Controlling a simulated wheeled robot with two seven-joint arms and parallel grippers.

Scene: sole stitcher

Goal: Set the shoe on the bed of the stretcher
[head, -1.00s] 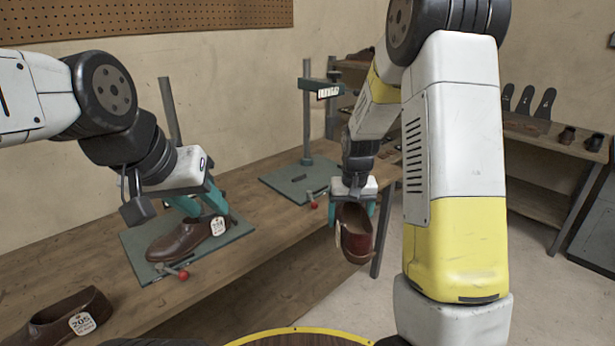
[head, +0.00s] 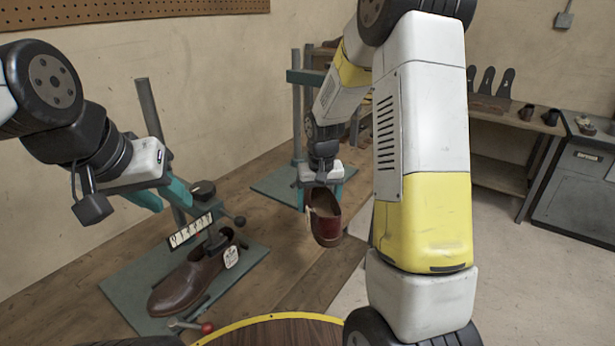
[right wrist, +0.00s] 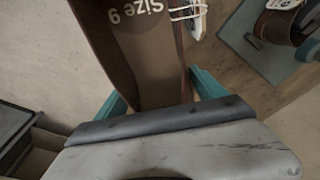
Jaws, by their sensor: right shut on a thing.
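My right gripper (head: 322,190) is shut on a reddish-brown shoe (head: 326,228), which hangs toe down in the head view. In the right wrist view its insole (right wrist: 155,60) reads "Size 9". The shoe is in the air, in front of the far stretcher's green bed (head: 270,184). A second brown shoe (head: 180,284) with a white tag lies on the near stretcher's green bed (head: 128,290), with a dark part of that stretcher in its opening. My left gripper (head: 165,200) is open and empty, above and behind that shoe.
The near stretcher has a post (head: 150,110), a number counter (head: 190,230) and a red-knobbed lever (head: 206,328). The far stretcher's post (head: 297,120) rises behind the held shoe. A wooden bench (head: 245,215) carries both. Shelves and a grey cabinet (head: 580,190) stand at right.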

